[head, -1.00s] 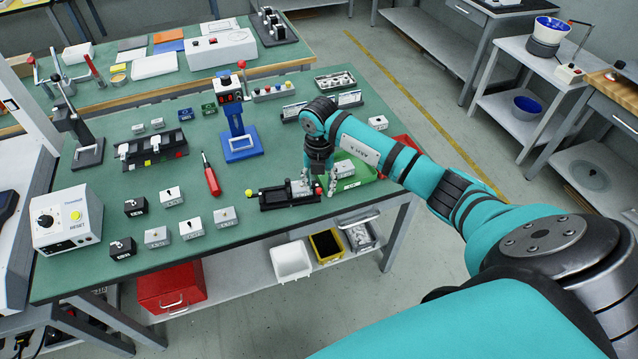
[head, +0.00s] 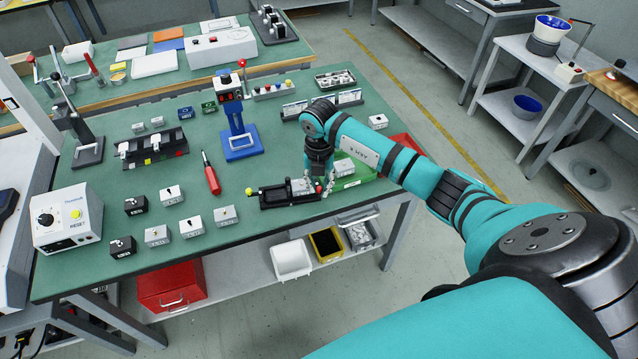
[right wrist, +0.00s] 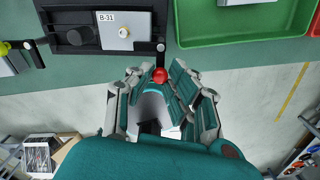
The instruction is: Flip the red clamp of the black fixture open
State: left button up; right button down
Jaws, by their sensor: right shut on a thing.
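The black fixture (head: 272,197) lies near the front edge of the green bench. It holds a grey block labelled B-31, which also shows in the right wrist view (right wrist: 112,40). The red clamp (right wrist: 159,75) shows as a red ball on a short dark lever at the fixture's right end. My right gripper (right wrist: 160,82) is shut on the red ball, with its fingers on both sides of it. In the head view my right gripper (head: 322,188) points down at the fixture's right end and partly hides the clamp. My left gripper is not in view.
A yellow ball knob (head: 248,191) sits at the fixture's left end. A green tray (head: 368,172) with a block stands close on the right. A red screwdriver (head: 211,178) and several small blocks lie left of the fixture. The bench's front edge is close.

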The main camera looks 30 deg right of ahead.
jog(key=shift+d, duration=0.1)
jog(key=n+b, duration=0.1)
jog(key=n, duration=0.1)
jog(key=d+n+b, duration=0.1)
jog(key=n, duration=0.1)
jog(key=shift+f, duration=0.1)
jog(key=n+b, duration=0.2)
jog(key=d+n+b, duration=0.1)
jog(key=n+b, duration=0.1)
jog(key=n, duration=0.1)
jog(key=shift+w+n, duration=0.1)
jog(key=shift+n, duration=0.2)
jog(key=n, duration=0.1)
jog(key=n+b, duration=0.2)
jog(key=shift+w+d+n, duration=0.25)
jog(key=shift+d+n, duration=0.05)
jog(key=shift+d, duration=0.1)
jog(key=shift+w+d+n+b, duration=0.2)
jog(key=shift+n+b, duration=0.35)
jog(key=shift+n, duration=0.55)
jog(key=shift+w+d+n+b, duration=0.15)
jog(key=shift+n+b, duration=0.35)
jog(key=shift+n, duration=0.6)
jog(key=shift+w, duration=0.1)
jog(key=shift+a, duration=0.1)
jog(key=c, duration=1.2)
grip_release()
jog(key=shift+c, duration=0.2)
